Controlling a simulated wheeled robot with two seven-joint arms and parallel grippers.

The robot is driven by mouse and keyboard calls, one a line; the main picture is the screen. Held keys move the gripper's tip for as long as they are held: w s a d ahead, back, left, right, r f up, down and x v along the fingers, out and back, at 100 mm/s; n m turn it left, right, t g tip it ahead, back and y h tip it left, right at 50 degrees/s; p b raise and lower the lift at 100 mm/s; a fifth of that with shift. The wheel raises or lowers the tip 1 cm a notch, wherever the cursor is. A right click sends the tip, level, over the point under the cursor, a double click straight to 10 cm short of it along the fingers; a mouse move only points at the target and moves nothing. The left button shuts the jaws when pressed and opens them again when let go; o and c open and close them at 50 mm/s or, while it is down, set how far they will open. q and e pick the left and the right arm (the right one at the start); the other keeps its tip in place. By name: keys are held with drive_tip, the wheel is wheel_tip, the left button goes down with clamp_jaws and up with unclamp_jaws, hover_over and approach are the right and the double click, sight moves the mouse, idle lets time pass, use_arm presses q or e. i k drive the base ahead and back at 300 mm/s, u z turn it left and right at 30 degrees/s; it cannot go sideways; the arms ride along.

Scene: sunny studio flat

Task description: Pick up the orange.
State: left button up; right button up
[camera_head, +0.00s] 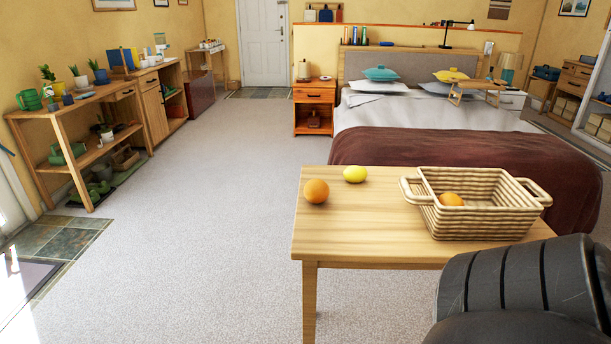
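An orange (316,191) sits on the left part of the wooden table (340,235), near its left edge. A second orange (451,199) lies inside the wicker basket (480,222) on the right part of the same table; the basket wall hides its lower part. Neither gripper is in view. A dark, ribbed part of my own body fills the lower right corner and covers the table's right front corner.
A yellow lemon (355,174) lies right of and behind the loose orange. A bed (455,150) stands just behind the table. A wooden shelf (72,165) with plants lines the left wall. The carpet (200,230) left of the table is clear.

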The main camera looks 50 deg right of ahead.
sight(316, 191)
drive_tip(key=z, duration=0.65)
drive_tip(key=i, duration=0.9)
drive_tip(key=z, duration=0.75)
